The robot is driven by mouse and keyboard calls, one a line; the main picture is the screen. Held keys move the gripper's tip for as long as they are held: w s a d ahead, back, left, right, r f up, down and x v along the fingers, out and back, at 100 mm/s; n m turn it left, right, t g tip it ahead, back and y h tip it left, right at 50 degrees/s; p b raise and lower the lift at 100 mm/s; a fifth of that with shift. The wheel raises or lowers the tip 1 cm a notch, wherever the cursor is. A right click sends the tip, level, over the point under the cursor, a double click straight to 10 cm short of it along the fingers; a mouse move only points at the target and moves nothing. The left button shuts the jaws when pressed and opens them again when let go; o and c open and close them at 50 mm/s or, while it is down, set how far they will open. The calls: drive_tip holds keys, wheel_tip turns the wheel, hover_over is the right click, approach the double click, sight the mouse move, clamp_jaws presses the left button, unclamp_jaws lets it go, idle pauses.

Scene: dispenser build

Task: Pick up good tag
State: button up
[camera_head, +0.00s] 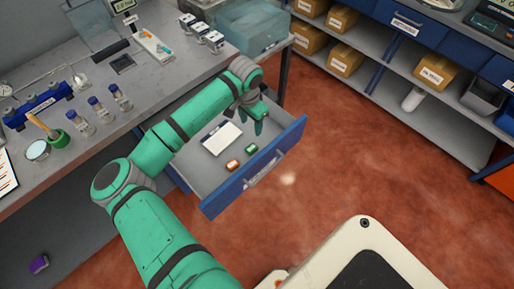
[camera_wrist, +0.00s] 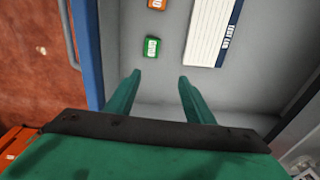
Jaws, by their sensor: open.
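A small green tag (camera_head: 251,149) with white lettering lies flat on the floor of an open drawer (camera_head: 206,173); I take it for the good tag, though its lettering is hard to read. It also shows in the wrist view (camera_wrist: 152,47), just beyond my fingertips and nearer the left one. My gripper (camera_head: 259,128) points down over the drawer near the green tag. Its two fingers are apart with nothing between them in the wrist view (camera_wrist: 160,76). An orange tag (camera_head: 232,165) lies beside the green one, and it shows at the top of the wrist view (camera_wrist: 157,4).
A white card with a dark edge (camera_head: 222,137) lies in the drawer beside the tags. The drawer's blue front (camera_head: 255,170) stands up as a wall close by. The workbench (camera_head: 150,85) above carries vials and boxes. The reddish floor (camera_head: 340,160) beyond the drawer is clear.

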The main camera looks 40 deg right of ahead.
sight(251, 148)
drive_tip(key=shift+g+y, duration=0.3)
drive_tip(key=shift+y, duration=0.2)
drive_tip(key=f, duration=0.1)
drive_tip(key=s+a+f, duration=0.1)
drive_tip(key=f, duration=0.3)
drive_tip(key=shift+s+a, duration=0.15)
drive_tip(key=shift+s, duration=0.2)
drive_tip(key=shift+a+f, duration=0.15)
drive_tip(key=shift+f, duration=3)
drive_tip(key=shift+c, duration=0.2)
drive_tip(key=c, duration=1.1)
